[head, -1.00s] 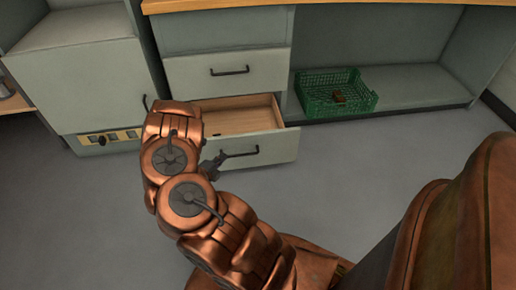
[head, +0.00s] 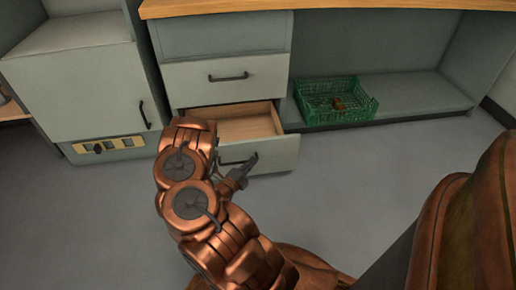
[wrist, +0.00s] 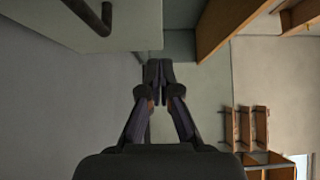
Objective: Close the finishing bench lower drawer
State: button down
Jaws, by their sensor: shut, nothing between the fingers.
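The finishing bench lower drawer (head: 278,156) is pulled well out in the head view, its wooden inside (head: 250,127) showing. Its dark bar handle (head: 230,162) is partly behind my arm. My gripper (head: 252,161) is at the drawer front, just right of the handle; I cannot tell whether it touches the front. In the wrist view my gripper (wrist: 157,70) has its fingertips together with nothing between them. A grey panel with a dark handle (wrist: 106,18) shows at the upper left there.
The upper drawer (head: 262,73) above is shut. A green crate (head: 335,112) with small brown items stands on the low shelf to the right. A grey cabinet (head: 75,85) stands to the left. The floor (head: 345,175) right of the drawer is clear.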

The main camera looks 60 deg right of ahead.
jog(key=b, duration=0.1)
send_near(263, 141)
jog(key=s+d, duration=0.3)
jog(key=shift+w+d+f+b, duration=0.1)
jog(key=shift+w+d+b, duration=0.4)
jog(key=shift+d, duration=0.3)
jog(key=shift+w+d+f+b, duration=0.1)
jog(key=shift+w+d+b, duration=0.25)
jog(key=shift+w+d, duration=0.3)
jog(key=shift+d, duration=0.2)
